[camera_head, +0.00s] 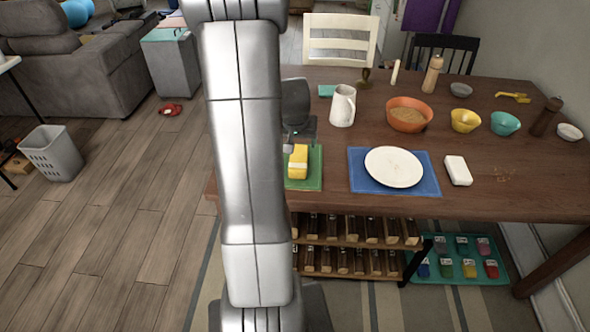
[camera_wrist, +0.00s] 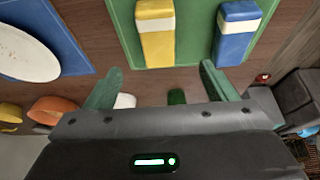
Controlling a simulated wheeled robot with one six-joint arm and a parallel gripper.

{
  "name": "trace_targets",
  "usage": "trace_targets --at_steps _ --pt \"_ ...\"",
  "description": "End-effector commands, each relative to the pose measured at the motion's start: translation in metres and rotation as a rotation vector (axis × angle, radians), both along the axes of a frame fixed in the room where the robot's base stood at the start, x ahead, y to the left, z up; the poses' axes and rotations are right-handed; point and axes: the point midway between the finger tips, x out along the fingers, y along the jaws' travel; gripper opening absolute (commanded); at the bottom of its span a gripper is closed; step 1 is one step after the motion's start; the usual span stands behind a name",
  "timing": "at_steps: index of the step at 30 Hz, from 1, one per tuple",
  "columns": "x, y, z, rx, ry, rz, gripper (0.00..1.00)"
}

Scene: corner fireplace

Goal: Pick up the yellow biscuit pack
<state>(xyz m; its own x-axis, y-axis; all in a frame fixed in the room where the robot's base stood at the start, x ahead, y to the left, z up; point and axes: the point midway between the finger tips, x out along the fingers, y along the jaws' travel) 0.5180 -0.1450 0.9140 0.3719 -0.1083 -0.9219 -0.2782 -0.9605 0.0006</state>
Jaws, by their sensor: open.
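The yellow biscuit pack (camera_head: 298,160), yellow with a white band, lies on a green mat (camera_head: 308,184) at the left end of the table. In the wrist view the yellow pack (camera_wrist: 157,42) sits ahead of my gripper (camera_wrist: 161,82), roughly centred between the fingertips. My gripper is open and empty, its two green fingers spread apart, and it does not hold the pack. A blue pack with a white band (camera_wrist: 235,40) lies on the same mat, beside the yellow one. In the head view my arm hides the blue pack and much of the gripper.
A white plate (camera_head: 394,167) on a blue mat (camera_head: 428,184) is close to the green mat. A white jug (camera_head: 343,106), an orange bowl (camera_head: 408,114) and smaller bowls stand farther back. A white block (camera_head: 457,170) lies right of the plate.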

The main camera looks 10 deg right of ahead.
Motion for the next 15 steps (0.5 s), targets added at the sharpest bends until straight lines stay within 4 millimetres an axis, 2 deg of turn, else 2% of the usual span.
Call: trace_targets --at_steps 9,15 --pt "0.018 -0.006 -0.047 0.001 0.005 -0.001 0.78" --pt "0.027 -0.008 -0.068 0.001 0.003 -0.001 0.78"
